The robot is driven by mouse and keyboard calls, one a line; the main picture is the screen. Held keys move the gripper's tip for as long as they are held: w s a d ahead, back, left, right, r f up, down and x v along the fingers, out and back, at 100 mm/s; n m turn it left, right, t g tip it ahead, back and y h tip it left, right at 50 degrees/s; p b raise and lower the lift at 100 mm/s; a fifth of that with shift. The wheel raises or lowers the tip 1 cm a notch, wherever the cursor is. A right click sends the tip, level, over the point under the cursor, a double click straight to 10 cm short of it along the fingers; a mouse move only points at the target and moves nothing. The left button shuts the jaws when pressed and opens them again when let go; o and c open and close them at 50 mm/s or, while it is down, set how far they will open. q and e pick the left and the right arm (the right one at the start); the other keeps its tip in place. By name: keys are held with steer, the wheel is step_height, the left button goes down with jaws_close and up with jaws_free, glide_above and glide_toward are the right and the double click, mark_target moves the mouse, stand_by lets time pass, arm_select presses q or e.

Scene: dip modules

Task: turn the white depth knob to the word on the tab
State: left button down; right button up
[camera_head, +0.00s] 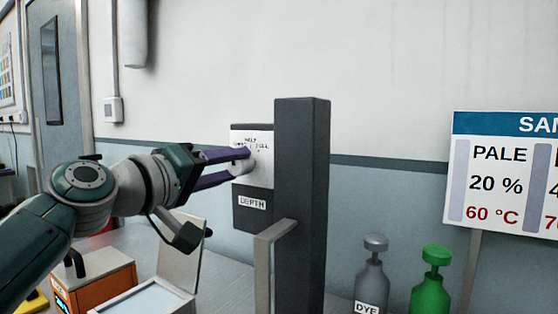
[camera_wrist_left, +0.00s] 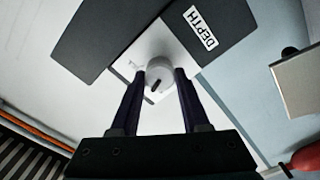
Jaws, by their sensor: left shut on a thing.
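The white depth knob (camera_wrist_left: 160,77) sits on a white dial plate on a dark panel (camera_head: 255,219) labelled DEPTH (camera_head: 252,202). The knob also shows in the head view (camera_head: 241,165), partly hidden by my fingers. A dark pointer mark shows on the knob's face in the left wrist view. My left gripper (camera_head: 240,161) is shut on the knob, one finger on each side of it. The dial has printed words; HALF is at the top and FULL seems to be to its right, the rest is too small or covered. I cannot make out a tab with a word on it. My right gripper is not in view.
A dark upright post (camera_head: 302,200) stands just right of the panel, with a grey bracket (camera_head: 265,265) in front. A grey DYE bottle (camera_head: 372,275) and a green bottle (camera_head: 433,285) stand at the right, before a sample chart (camera_head: 505,175). An orange box (camera_head: 100,285) is at lower left.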

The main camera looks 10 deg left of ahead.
arm_select(q)
steer(key=shift+n+p, duration=0.5)
steer(key=shift+n, duration=1.7)
steer(key=shift+c, duration=1.9)
jaws_free()
steer(key=shift+s, duration=0.1)
steer(key=v, duration=0.9)
steer(key=shift+s+a, duration=0.15)
steer(key=shift+s, duration=0.2)
